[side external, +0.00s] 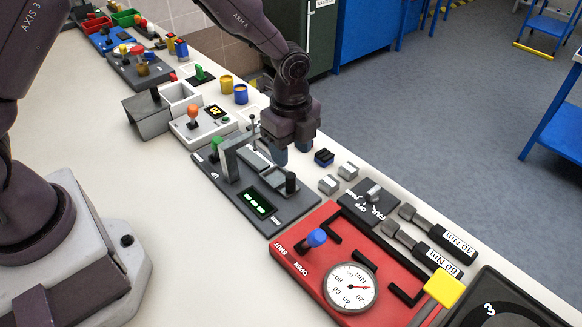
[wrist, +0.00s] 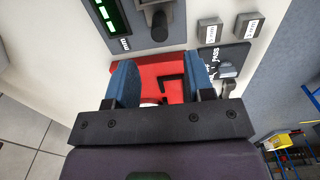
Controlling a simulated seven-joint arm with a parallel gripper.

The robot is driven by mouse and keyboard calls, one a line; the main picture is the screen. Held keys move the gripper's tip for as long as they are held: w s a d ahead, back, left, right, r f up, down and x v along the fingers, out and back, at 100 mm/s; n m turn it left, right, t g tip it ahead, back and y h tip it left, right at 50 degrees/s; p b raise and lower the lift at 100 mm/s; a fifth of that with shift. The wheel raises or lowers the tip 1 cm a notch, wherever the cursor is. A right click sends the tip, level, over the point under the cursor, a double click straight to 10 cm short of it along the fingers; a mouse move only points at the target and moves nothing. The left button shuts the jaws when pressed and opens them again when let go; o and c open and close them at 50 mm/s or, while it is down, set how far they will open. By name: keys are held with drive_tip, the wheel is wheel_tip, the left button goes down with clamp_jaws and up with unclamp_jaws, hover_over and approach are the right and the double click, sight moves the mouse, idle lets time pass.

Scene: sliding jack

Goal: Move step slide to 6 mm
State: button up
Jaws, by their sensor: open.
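The dark grey jack panel (side external: 222,185) lies on the white bench, with a green-lit display (side external: 258,203), an upright grey bracket and light grey blocks (side external: 253,157). A black knob (side external: 290,183) stands at its right end. I cannot tell for sure which part is the step slide. My gripper (side external: 292,152) is open, with blue fingers, above the panel's far edge. In the wrist view my gripper (wrist: 160,85) has nothing visible between its fingers but the red board below; the black knob (wrist: 158,25) and part of the display (wrist: 110,18) lie beyond the fingertips.
A red board (side external: 335,225) with a gauge and blue knob adjoins the panel. A FAIL/PASS switch box (side external: 368,203) and a box with an orange knob (side external: 193,112) are nearby.

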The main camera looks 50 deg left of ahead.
drive_tip(key=shift+r, duration=2.3)
wheel_tip(320, 180, up, 8)
drive_tip(key=s+a+r+n+t, duration=0.2)
drive_tip(key=s+r+n, duration=0.1)
drive_tip(key=s+n, duration=0.3)
drive_tip(key=s+a+r+n+t, duration=0.1)
drive_tip(key=s+a+r+n, duration=0.2)
drive_tip(key=s+n, duration=0.3)
drive_tip(key=s+a+r+n+t, duration=0.2)
drive_tip(key=s+r+n, duration=0.3)
drive_tip(key=s, duration=0.5)
drive_tip(key=shift+a+n+t, duration=0.3)
drive_tip(key=shift+a+n, duration=0.2)
drive_tip(key=shift+a, duration=0.25)
